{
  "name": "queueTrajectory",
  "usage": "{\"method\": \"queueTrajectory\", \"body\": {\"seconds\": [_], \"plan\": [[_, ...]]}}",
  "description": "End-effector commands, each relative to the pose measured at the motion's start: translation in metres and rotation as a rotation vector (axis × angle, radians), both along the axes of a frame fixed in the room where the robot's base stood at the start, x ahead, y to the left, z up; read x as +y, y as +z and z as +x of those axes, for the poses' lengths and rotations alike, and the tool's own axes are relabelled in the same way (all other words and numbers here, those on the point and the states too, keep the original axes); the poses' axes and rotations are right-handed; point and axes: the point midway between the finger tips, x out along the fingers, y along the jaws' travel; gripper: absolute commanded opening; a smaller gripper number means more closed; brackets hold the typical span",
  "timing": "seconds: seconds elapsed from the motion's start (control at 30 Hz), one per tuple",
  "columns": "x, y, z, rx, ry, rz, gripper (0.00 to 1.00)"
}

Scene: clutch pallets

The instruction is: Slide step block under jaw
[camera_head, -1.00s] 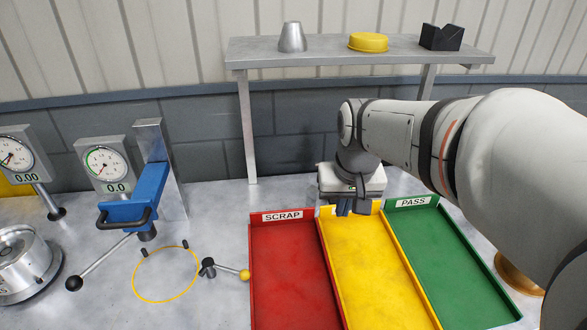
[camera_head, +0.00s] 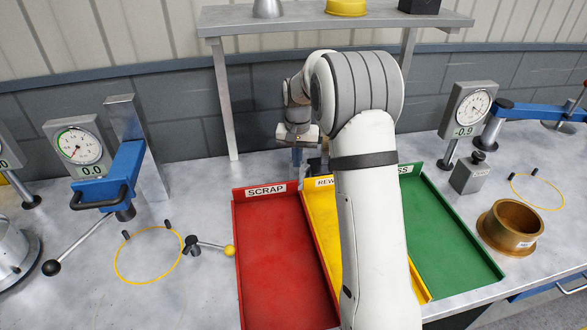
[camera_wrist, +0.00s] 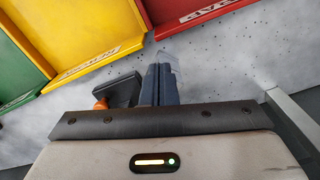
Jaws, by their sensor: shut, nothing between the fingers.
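My gripper (camera_head: 297,158) is over the bench behind the trays. In the wrist view its dark fingers (camera_wrist: 160,80) are together with nothing between them. A grey block with a black knob and a small label (camera_head: 470,172) stands in front of the right dial gauge (camera_head: 471,106); it may be the step block, but its steps cannot be made out. A dark object with an orange end (camera_wrist: 119,92) shows beside the fingers in the wrist view; I cannot tell what it is. The jaw cannot be identified with certainty.
Red scrap (camera_head: 272,215), yellow (camera_head: 320,200) and green (camera_head: 448,235) trays fill the middle, partly behind my arm. A bronze ring (camera_head: 512,227) stands at the right. A blue clamp arm (camera_head: 122,180) and a black lever with yellow knob (camera_head: 205,245) are at the left. A shelf (camera_head: 330,22) is behind.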

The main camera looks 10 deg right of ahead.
Motion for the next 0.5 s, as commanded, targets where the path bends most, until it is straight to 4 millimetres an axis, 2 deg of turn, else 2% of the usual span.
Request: {"method": "queueTrajectory", "body": {"seconds": [0.3, 0.5], "plan": [[-0.001, -0.056, -0.001, 0.003, -0.001, 0.000, 0.00], [-0.001, -0.080, -0.001, 0.001, -0.001, 0.000, 0.00]]}}
